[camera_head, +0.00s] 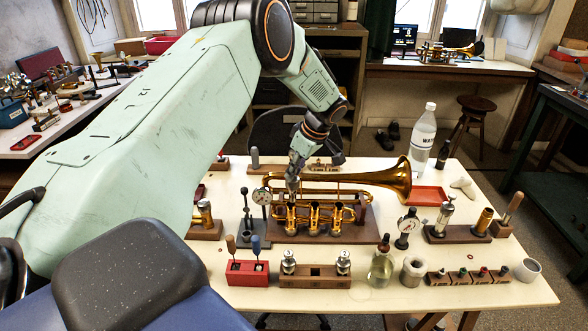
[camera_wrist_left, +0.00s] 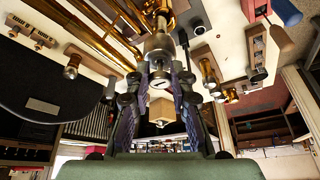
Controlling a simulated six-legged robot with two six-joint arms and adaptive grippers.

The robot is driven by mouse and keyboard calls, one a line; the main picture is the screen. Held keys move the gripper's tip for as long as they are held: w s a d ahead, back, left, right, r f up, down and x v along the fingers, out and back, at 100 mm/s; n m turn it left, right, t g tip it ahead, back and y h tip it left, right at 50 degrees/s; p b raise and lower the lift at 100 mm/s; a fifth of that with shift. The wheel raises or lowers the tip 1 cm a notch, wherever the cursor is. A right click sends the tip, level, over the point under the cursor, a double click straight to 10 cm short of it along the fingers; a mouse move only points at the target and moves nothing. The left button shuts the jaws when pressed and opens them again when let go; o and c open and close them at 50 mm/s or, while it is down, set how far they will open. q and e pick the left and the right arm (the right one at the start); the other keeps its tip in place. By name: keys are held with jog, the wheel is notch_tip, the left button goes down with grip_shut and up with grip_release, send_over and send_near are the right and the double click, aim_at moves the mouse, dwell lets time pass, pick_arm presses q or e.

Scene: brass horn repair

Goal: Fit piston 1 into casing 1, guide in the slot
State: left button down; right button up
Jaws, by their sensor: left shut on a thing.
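The brass trumpet (camera_head: 384,184) lies on a wooden stand (camera_head: 362,222), bell to the right, with three upright valve casings in its middle. Casing 1 (camera_head: 291,216) is the leftmost casing. My left gripper (camera_head: 293,179) is above the trumpet's left casing, pointing down. In the left wrist view my left gripper (camera_wrist_left: 162,78) is shut on a silver piston (camera_wrist_left: 157,46), in line with a brass tube beyond it. I cannot tell whether the piston has entered the casing. The guide and slot are too small to make out. My right gripper is not in view.
A wooden block (camera_head: 316,276) holds two other silver pistons. A dial gauge on a stand (camera_head: 262,197) is close left of the trumpet, another gauge (camera_head: 408,228) to its right. A glass bottle (camera_head: 382,264) stands in front. A red tray (camera_head: 427,196) lies right.

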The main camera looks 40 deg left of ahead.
pick_arm(q)
jog(key=shift+s+r, duration=0.15)
jog(key=shift+s, duration=0.1)
jog(key=shift+w, duration=0.2)
jog(key=shift+s+a+p, duration=0.15)
jog(key=shift+s+p, duration=0.2)
jog(key=shift+w, duration=0.2)
jog(key=shift+s, duration=0.1)
dwell(0.3)
jog(key=shift+s, duration=0.15)
dwell(0.4)
